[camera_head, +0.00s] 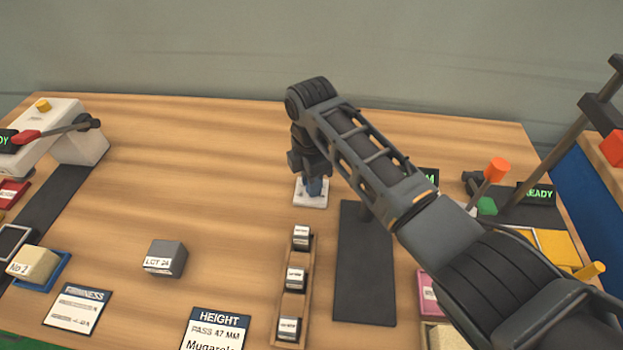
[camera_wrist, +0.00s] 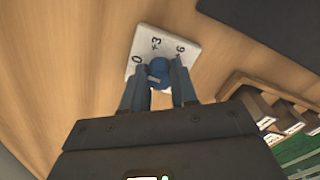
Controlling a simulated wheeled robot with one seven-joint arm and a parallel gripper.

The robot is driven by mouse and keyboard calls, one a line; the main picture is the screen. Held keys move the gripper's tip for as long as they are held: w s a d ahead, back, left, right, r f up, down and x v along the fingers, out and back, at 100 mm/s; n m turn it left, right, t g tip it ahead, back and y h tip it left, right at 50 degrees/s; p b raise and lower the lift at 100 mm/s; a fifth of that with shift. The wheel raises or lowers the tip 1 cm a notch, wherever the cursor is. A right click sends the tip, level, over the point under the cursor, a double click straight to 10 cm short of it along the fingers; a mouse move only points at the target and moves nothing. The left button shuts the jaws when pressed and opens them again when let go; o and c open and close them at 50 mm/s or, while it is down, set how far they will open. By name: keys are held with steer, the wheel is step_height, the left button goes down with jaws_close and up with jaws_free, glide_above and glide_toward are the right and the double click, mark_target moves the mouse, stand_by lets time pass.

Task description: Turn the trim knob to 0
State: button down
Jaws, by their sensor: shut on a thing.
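The trim knob (camera_wrist: 158,69) is blue and stands on a small white plate (camera_wrist: 181,37) marked 0, +3 and +6. My gripper (camera_wrist: 160,74) points down at the plate, with one finger on each side of the knob, shut on it. I cannot tell for sure which mark the knob points at. In the camera_head view the white plate (camera_head: 309,201) lies at the back middle of the table, under my gripper (camera_head: 314,182), which hides most of the knob.
A wooden rack (camera_head: 292,310) of several labelled blocks stands in front of the plate, beside a dark mat (camera_head: 365,285). A grey LOT 24 block (camera_head: 165,258) sits to the left. The table (camera_head: 200,150) left of the plate is clear.

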steer(key=shift+n, duration=0.3)
steer(key=c, duration=0.9)
jaws_free()
steer(key=shift+r, duration=0.1)
steer(key=shift+r+b, duration=0.35)
steer(key=shift+r, duration=3.5)
